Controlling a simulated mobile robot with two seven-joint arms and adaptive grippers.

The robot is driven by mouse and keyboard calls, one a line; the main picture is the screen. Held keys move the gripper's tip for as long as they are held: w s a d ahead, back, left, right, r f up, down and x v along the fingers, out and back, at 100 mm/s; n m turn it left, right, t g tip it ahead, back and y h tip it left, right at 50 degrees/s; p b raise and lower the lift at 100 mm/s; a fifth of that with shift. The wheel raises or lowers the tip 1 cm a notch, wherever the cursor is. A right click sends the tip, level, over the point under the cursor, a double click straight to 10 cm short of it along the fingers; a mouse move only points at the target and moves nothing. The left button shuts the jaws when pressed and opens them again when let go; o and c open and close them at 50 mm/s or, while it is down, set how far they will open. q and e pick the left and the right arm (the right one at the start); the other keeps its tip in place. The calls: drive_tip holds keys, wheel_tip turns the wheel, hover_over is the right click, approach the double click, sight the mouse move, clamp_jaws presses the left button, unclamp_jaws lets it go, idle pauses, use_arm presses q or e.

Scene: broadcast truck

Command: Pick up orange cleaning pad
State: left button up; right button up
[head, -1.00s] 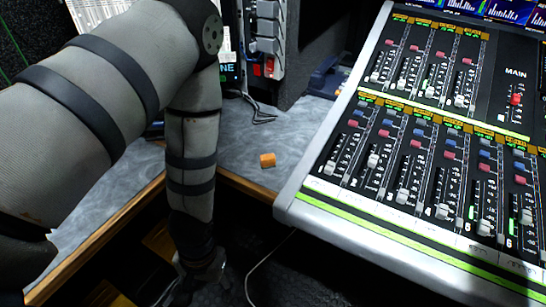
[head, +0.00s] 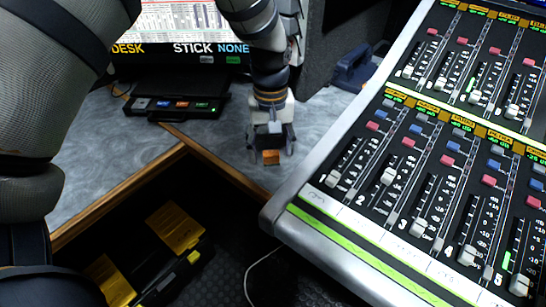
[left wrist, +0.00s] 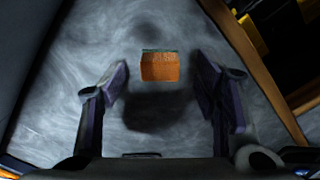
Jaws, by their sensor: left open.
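The orange cleaning pad (head: 271,157) is a small orange block on the grey desk top, near its wooden front edge and left of the mixing console. My left gripper (head: 271,148) hangs over the desk right at the pad, open, with a finger on either side of it in the head view. In the left wrist view the pad (left wrist: 160,66) lies centred ahead of the two spread fingers (left wrist: 163,85), with a dark greenish top edge and a gap on both sides. The fingers do not touch it. My right gripper is not in view.
The mixing console (head: 350,215) with its raised metal edge stands close on the right. A black button box (head: 178,104) sits on the desk at left, below a screen (head: 180,22). Yellow and black cases (head: 175,228) lie in the dark space below the desk edge.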

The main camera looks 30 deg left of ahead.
use_arm(q)
wheel_tip(320, 180, down, 2)
drive_tip(key=shift+f, duration=0.1)
drive_tip(key=c, duration=1.3)
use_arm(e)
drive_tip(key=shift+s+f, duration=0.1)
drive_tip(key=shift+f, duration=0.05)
use_arm(q)
drive_tip(key=shift+o, duration=0.2)
wheel_tip(320, 180, up, 3)
drive_tip(key=shift+w, duration=0.1)
drive_tip(key=s+d+r+p, duration=0.2)
drive_tip(key=s+r, duration=0.3)
drive_tip(key=s, duration=0.1)
drive_tip(key=s+d+r+p, duration=0.2)
drive_tip(key=s+d+r, duration=0.1)
drive_tip(key=s+r, duration=0.2)
drive_tip(key=shift+s+d, duration=0.35)
drive_tip(key=shift+s, duration=0.7)
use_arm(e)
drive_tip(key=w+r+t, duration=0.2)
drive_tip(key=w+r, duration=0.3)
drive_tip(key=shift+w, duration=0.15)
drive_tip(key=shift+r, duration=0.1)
